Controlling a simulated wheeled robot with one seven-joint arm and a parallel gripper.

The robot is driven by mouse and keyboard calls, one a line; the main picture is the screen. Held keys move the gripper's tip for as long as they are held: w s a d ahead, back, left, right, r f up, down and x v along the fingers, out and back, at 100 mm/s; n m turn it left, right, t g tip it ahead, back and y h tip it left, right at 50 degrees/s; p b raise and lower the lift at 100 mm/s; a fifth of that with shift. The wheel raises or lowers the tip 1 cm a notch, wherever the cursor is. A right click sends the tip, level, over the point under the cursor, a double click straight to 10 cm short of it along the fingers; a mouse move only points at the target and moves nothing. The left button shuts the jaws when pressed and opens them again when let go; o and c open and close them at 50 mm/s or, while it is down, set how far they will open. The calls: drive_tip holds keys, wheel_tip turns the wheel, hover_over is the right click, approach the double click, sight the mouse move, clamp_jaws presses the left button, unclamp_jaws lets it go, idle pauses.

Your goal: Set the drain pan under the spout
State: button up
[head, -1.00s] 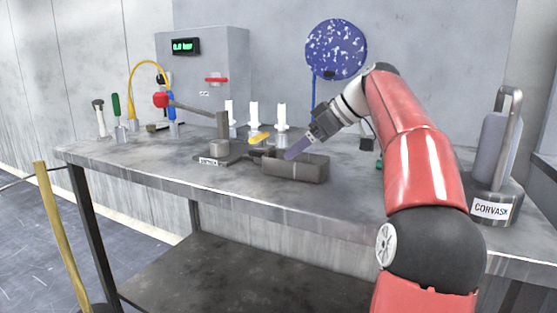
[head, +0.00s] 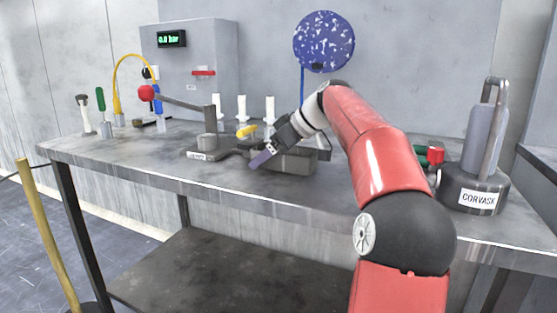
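My gripper (head: 262,158) reaches over the bench with its purple-grey fingers pointing down and left. The fingers look close together, but the angle does not show whether they are open or shut. They overlap the left front part of a dark grey box-like block (head: 300,162); I cannot tell whether they touch it. No thing is plainly recognisable as the drain pan or the spout.
The metal bench (head: 130,160) has free room at its front left. Several white bottles (head: 242,108) stand behind the gripper. A canister labelled CORVASK (head: 478,185) stands at the right, near a red and green item (head: 432,155). A blue speckled disc (head: 324,42) is at the wall.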

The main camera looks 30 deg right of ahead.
drive_tip(key=c, duration=1.2)
drive_tip(key=shift+r, duration=0.25)
drive_tip(key=shift+r+p, duration=0.55)
drive_tip(key=shift+p, duration=0.05)
drive_tip(key=shift+a+r, duration=0.1)
